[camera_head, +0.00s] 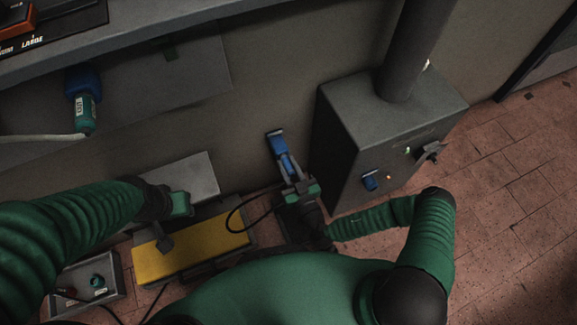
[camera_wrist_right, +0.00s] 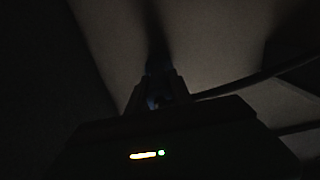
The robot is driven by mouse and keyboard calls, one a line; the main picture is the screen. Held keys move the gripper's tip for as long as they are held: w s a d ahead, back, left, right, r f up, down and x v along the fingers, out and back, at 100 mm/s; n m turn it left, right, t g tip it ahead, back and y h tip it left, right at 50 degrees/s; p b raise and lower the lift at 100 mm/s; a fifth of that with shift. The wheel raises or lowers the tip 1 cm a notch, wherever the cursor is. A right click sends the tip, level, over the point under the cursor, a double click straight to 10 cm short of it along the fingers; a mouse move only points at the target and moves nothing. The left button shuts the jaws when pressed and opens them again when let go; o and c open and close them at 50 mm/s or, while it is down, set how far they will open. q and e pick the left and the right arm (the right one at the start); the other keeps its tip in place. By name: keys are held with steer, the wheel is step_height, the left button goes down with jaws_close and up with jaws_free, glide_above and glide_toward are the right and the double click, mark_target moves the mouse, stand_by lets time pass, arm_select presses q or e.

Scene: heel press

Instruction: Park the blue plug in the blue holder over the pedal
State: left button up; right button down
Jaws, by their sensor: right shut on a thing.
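My right gripper (camera_head: 290,172) is shut on the blue plug (camera_head: 287,163), with the plug pointing up toward the wall. A blue piece, apparently the blue holder (camera_head: 277,144), sits just beyond the plug, in line with it. I cannot tell whether the two touch or the plug is seated. In the dark right wrist view the plug shows dimly between the fingers (camera_wrist_right: 157,101). The yellow pedal (camera_head: 192,252) lies on the floor to the left of my right gripper. My left gripper (camera_head: 178,222) is above the pedal's left part; its jaw state is unclear.
A blue and green connector (camera_head: 84,98) hangs at the left. A grey tray (camera_head: 110,268) is at the lower left. A black cable (camera_head: 233,220) loops near the pedal. Brick floor at right is clear.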

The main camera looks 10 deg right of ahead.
steer(key=shift+w, duration=0.3)
steer(key=c, duration=1.1)
jaws_free()
steer(key=shift+o, duration=0.2)
steer(key=s+d+p, duration=0.3)
steer(key=s+p, duration=0.2)
steer(key=s, duration=1.1)
steer(key=shift+s, duration=0.25)
steer(key=shift+d, duration=0.1)
